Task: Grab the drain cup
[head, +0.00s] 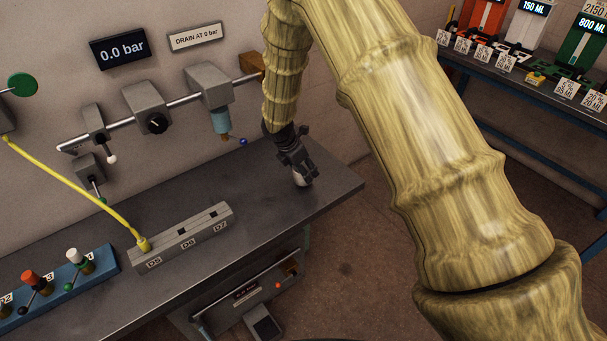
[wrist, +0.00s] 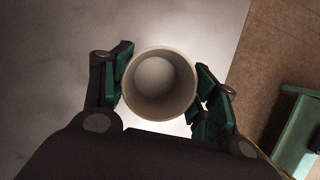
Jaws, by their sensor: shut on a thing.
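The drain cup (wrist: 160,83) is a round, pale, hollow cup seen from above in the wrist view. It looks empty. My gripper (wrist: 161,88) is shut on it, with green finger pads on its left and right sides. In the head view my gripper (head: 298,166) is over the right end of the grey bench, and a small pale part of the cup (head: 301,179) shows below the fingers. I cannot tell whether the cup touches the bench top.
The grey bench (head: 185,265) carries a slotted block marked D5, D6, D7 (head: 190,238) and a blue rack (head: 65,290) with coloured fittings. A wall pipe (head: 185,103) with valves runs behind. A yellow hose (head: 75,190) reaches the D5 slot.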

